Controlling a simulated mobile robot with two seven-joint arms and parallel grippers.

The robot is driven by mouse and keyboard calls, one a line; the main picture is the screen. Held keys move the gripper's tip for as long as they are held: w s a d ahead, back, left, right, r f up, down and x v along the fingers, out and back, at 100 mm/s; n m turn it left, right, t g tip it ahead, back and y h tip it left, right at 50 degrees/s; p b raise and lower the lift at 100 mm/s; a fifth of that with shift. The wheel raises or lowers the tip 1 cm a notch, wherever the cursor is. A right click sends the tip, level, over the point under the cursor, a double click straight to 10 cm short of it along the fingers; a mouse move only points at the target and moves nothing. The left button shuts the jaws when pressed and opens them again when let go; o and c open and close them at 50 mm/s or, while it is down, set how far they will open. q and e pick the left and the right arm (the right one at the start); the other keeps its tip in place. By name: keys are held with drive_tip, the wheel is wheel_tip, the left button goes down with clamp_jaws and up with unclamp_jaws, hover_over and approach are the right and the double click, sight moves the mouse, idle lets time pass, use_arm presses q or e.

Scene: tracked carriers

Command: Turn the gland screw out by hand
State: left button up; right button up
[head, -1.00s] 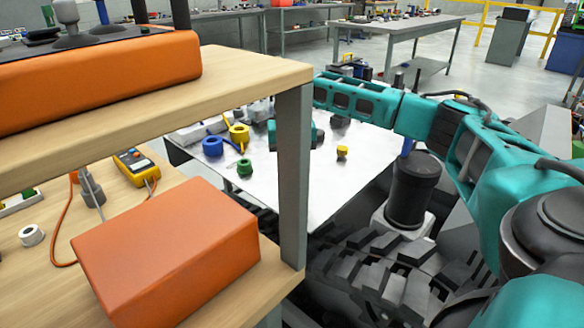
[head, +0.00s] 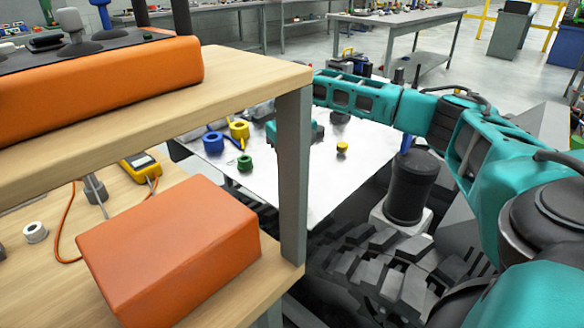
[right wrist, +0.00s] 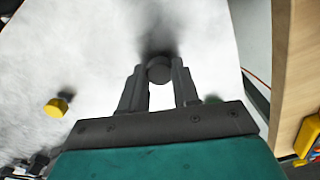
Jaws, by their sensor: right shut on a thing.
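My right gripper (right wrist: 158,82) is shut on a dark grey round piece (right wrist: 158,69), which looks like the gland screw. Its round end shows between the fingertips, above the pale plate. I cannot tell how far it is turned out. In the head view my right gripper's fingers are hidden; the teal wrist is over the plate (head: 330,175), partly behind the shelf post. My left gripper is in neither view.
A blue ring (head: 213,142), a yellow ring (head: 239,130), a green ring (head: 244,162) and a small yellow knob (head: 342,148) are on the plate. The shelf post (head: 294,180) stands in front. An orange box (head: 165,250) lies on the wooden bench.

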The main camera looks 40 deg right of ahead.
drive_tip(key=n, duration=0.2)
drive_tip(key=shift+n+p, duration=0.35)
drive_tip(key=shift+n, duration=0.95)
drive_tip(key=o, duration=0.9)
